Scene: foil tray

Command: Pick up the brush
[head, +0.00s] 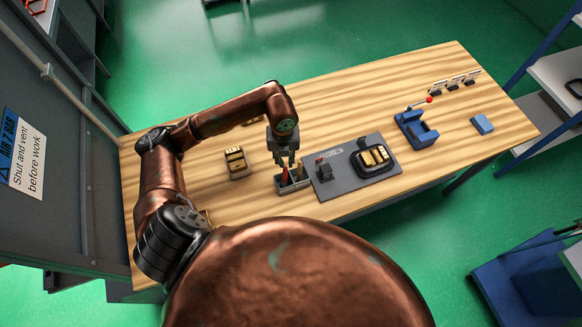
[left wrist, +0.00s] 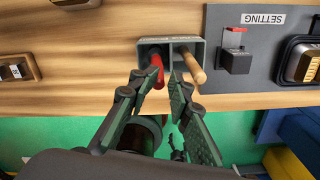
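A small grey holder (head: 293,187) stands on the wooden table with two handled tools in it, and it also shows in the left wrist view (left wrist: 170,42). One has a red handle (left wrist: 157,66), the other a tan wooden handle (left wrist: 190,62). Only the handles show clearly, so I cannot tell for certain which is the brush. My left gripper (head: 287,162) is above the holder, pointing down. In the left wrist view its fingers (left wrist: 165,76) are apart, with the red handle by the left fingertip and the wooden handle beyond the right one. My right gripper is not seen.
Right of the holder lies a grey board (head: 332,186) with a "SETTING" label and a black tray (head: 372,171) of golden pieces. A tan block (head: 236,163) is to the left. A blue fixture (head: 414,131) and a blue block (head: 482,124) stand farther right.

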